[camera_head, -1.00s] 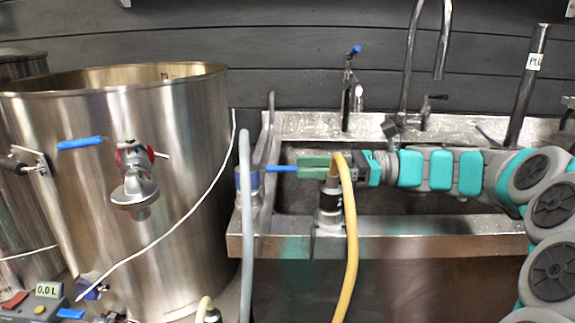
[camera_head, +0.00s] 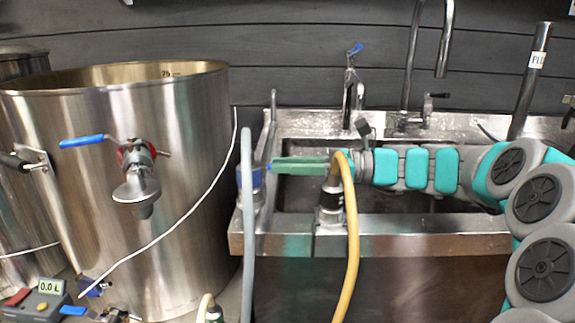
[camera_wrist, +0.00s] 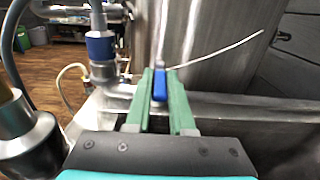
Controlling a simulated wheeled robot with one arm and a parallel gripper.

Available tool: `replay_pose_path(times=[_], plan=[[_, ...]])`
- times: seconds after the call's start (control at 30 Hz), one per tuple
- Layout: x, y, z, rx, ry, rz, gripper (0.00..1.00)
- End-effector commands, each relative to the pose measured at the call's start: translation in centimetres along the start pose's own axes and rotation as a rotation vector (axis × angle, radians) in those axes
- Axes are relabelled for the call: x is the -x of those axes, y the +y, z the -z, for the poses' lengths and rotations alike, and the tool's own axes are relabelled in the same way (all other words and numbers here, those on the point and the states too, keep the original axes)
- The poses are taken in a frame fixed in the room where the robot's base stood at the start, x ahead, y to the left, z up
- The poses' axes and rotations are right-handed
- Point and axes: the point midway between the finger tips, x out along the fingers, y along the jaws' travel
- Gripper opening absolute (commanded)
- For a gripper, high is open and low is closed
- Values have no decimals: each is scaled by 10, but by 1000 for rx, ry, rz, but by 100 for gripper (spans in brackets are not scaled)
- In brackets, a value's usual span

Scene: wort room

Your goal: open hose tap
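The hose tap (camera_head: 254,198) stands at the sink's left front corner, with a blue collar and a grey hose (camera_head: 247,240) rising in front of it. In the wrist view its blue collar (camera_wrist: 100,46) is left of my fingers. A blue lever (camera_wrist: 159,86) lies between the green fingertips there. In the head view the fingers hide most of this lever. My gripper (camera_head: 273,166) reaches in from the right over the sink. Its fingers are apart around the lever (camera_wrist: 160,76); whether they touch it is hard to tell.
A large steel kettle (camera_head: 190,190) with its own blue-handled valve (camera_head: 135,165) stands on the left. A yellow hose (camera_head: 351,250) on a dark fitting (camera_head: 330,200) rises close beside my gripper. The sink's front rim (camera_head: 420,225) runs below my arm.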

Motion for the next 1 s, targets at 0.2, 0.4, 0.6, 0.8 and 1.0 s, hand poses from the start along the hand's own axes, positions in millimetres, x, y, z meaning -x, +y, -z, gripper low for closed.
replay_pose_path(times=[0.2,0.4,0.6,0.8,1.0], plan=[[0,0,0,0,0,0,0],[0,0,0,0,0,1,0],[0,0,0,0,0,1,0],[0,0,0,0,0,1,0],[0,0,0,0,0,1,0]])
